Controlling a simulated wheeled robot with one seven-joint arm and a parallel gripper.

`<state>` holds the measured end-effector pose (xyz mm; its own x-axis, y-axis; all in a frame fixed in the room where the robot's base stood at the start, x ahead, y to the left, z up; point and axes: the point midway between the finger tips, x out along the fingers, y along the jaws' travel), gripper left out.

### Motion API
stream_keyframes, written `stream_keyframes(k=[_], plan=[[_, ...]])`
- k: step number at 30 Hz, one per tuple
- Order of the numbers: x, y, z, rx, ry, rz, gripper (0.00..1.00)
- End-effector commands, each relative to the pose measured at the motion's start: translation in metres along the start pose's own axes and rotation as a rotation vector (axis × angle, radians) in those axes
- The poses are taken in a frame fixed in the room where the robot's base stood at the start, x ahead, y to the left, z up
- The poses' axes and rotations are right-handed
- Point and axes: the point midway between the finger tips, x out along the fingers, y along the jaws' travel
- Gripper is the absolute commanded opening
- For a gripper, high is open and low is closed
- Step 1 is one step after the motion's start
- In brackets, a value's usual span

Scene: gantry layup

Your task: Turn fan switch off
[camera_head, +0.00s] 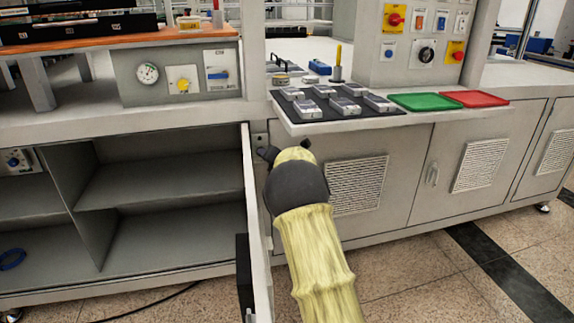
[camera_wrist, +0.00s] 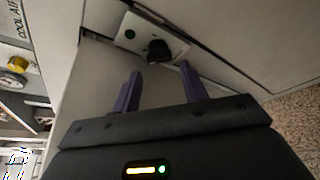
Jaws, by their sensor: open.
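A black knob (camera_wrist: 159,50) sits on a pale plate (camera_wrist: 180,46) with a green dot at one end, in the wrist view. It may be the fan switch, but I see no readable label on it and cannot tell its setting. My gripper (camera_wrist: 160,72) is open, with its two purple fingers apart and the knob just beyond the fingertips, roughly between them. Nothing shows between the fingers. In the head view my gripper (camera_head: 287,150) is in front of the cabinet, just right of the open door's edge; my arm hides what lies straight ahead of it.
An open cabinet door (camera_head: 257,220) stands close to the left of my arm. A shelf (camera_head: 343,124) with grey parts, a green tray (camera_head: 424,101) and a red tray (camera_head: 474,98) juts out above. A panel with a yellow knob (camera_head: 183,85) is upper left. Floor at right is clear.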

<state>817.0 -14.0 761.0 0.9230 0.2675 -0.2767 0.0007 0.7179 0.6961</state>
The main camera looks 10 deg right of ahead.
Motion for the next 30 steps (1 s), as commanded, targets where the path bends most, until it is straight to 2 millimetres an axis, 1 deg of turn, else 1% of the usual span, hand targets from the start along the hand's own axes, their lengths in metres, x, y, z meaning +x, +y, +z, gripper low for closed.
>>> stream_keyframes(k=[1, 8, 18, 21, 24, 30], plan=[[-0.008, 0.001, 0.0, 0.002, -0.001, 0.0, 0.44], [-0.044, 0.002, 0.001, 0.002, 0.0, 0.0, 0.44], [-0.102, 0.001, -0.001, 0.001, 0.002, 0.0, 0.44], [-0.115, 0.001, -0.001, -0.001, 0.002, 0.0, 0.44], [-0.122, 0.001, -0.002, -0.001, 0.003, 0.0, 0.44], [-0.124, 0.0, -0.002, -0.002, 0.003, 0.0, 0.44]])
